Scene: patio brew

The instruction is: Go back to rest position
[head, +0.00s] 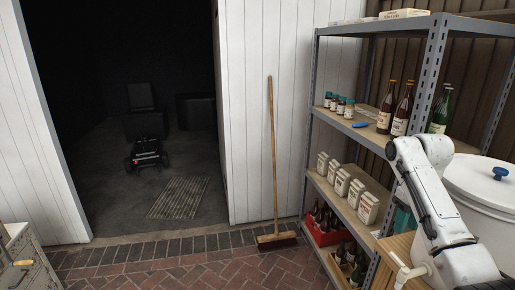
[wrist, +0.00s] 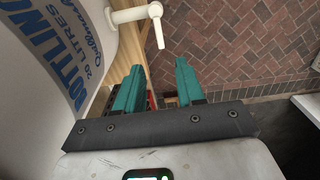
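My gripper (wrist: 159,66) shows in the wrist view with its two teal fingers apart and nothing between them. It is beside a white bottling bucket (wrist: 45,40) with blue lettering and a white tap (wrist: 140,15). The fingers point past the tap, with brick paving beyond and below. In the head view my white arm is bent at the lower right, in front of the bucket (head: 482,190). My fingers cannot be made out surely there.
A metal shelf (head: 436,60) holds bottles, jars, cartons and a red crate (head: 322,236). A broom (head: 272,160) leans on the white wall. A grey cabinet (head: 30,265) stands lower left. Brick paving (head: 190,268) between is clear.

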